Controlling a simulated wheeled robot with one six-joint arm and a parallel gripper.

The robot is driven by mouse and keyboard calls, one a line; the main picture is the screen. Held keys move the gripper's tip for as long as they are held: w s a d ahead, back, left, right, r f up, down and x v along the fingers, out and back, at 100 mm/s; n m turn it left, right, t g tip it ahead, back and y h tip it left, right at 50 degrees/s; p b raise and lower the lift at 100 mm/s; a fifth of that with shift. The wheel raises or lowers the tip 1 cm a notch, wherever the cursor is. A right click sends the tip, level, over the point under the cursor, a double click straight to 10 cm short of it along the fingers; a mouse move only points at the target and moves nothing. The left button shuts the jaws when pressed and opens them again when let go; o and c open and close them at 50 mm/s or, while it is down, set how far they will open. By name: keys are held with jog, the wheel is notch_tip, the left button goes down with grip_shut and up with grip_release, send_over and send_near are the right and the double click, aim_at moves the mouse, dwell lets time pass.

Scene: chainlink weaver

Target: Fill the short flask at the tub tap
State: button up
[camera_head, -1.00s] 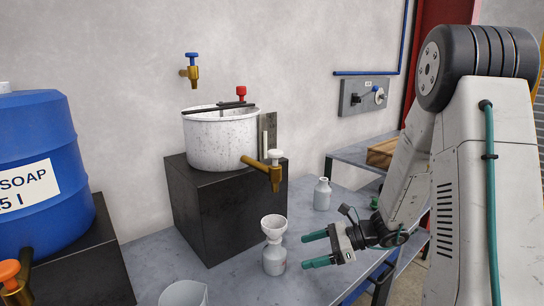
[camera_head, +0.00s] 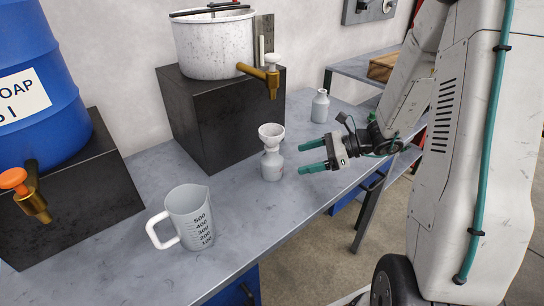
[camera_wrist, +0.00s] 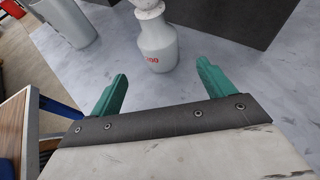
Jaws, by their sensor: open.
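A squat white flask (camera_head: 271,166) stands upright on the bench with a white funnel (camera_head: 271,133) seated in its neck. A second, capped-looking pale bottle (camera_head: 320,106) stands farther back; I cannot tell which one is called short. The white speckled tub (camera_head: 214,48) sits on a black block, and its brass tap with a white handle (camera_head: 270,74) juts out behind and above the funnel. My gripper (camera_head: 312,157) is open and empty, just right of the funnelled flask, fingers pointing at it. In the wrist view, the flask (camera_wrist: 157,45) is ahead of the open fingers, untouched.
A measuring jug (camera_head: 189,218) stands at the bench's front left. A blue soap barrel (camera_head: 45,110) with an orange-handled tap is at the left. The black block (camera_head: 215,120) bounds the space behind the flask. The bench's front edge is close below my gripper.

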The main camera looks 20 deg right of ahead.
jog(key=shift+c, duration=0.3)
jog(key=shift+s, duration=0.1)
jog(key=c, duration=0.6)
jog(key=s+n, duration=0.1)
jog(key=s+a+n+g, duration=0.1)
jog(key=s+n+g, duration=0.1)
jog(key=shift+a+r, duration=0.15)
jog(key=shift+a, duration=0.1)
jog(key=c, duration=0.9)
jog(key=s+a+r+n+g+h, duration=0.1)
jog(key=s+n, duration=0.1)
jog(key=s, duration=0.1)
jog(key=s+a+r+n+g+h, duration=0.1)
jog(key=s+r+n+g, duration=0.1)
jog(key=s+n, duration=0.1)
jog(key=s+a+r+n+g+h, duration=0.1)
jog(key=s+n+g, duration=0.1)
jog(key=s+n, duration=0.1)
jog(key=shift+a+r, duration=0.25)
grip_shut()
jog(key=s+a+r+n+t+h, duration=0.1)
jog(key=s+r+n+t+h, duration=0.1)
jog(key=s+r+n+h, duration=0.7)
jog(key=shift+s+a+r+n, duration=0.15)
jog(key=shift+s+r+n, duration=1.2)
jog(key=shift+s+n, duration=0.45)
